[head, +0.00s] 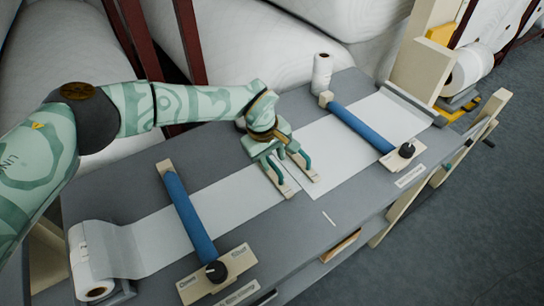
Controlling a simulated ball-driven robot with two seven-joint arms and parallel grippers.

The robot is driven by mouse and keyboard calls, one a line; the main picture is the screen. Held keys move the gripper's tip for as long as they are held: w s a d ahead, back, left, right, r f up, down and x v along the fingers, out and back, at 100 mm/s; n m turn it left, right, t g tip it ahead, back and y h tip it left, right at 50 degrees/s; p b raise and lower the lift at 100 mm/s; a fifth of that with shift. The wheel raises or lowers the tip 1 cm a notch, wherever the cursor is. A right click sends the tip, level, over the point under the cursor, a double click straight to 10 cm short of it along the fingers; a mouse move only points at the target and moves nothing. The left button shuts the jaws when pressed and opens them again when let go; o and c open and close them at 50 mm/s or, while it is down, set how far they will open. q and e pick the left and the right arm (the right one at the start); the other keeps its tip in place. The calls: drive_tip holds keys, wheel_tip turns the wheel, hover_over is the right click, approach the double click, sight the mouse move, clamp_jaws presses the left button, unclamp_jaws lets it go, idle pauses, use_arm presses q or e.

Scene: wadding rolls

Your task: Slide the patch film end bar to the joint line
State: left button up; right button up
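A white film strip (165,228) runs from a roll (94,262) at the left across the grey bench to the middle. Another white strip (335,158) runs from the middle to the right end. Two narrow pale bars lie across the strips' near ends, a left one (284,184) and a right one (309,172); I cannot tell which is the patch film's. My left gripper (292,173) is over them, its teal fingers apart, one finger at each bar. Contact is unclear. A short white mark (328,218) lies at the bench front, possibly the joint line. My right gripper is out of view.
Blue rollers, left (190,217) and right (361,126), cross the strips, with black knobs at their front ends. A small white roll (322,73) stands at the bench's back edge. Large white wadding rolls (250,45) lie behind. The bench front between the knobs is mostly clear.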

use_arm(q)
wheel_tip(320, 180, up, 16)
drive_tip(key=s+a+p, duration=0.1)
drive_tip(key=a, duration=0.1)
drive_tip(key=shift+s+a, duration=0.3)
drive_tip(key=shift+s, duration=0.05)
drive_tip(key=shift+f, duration=0.1)
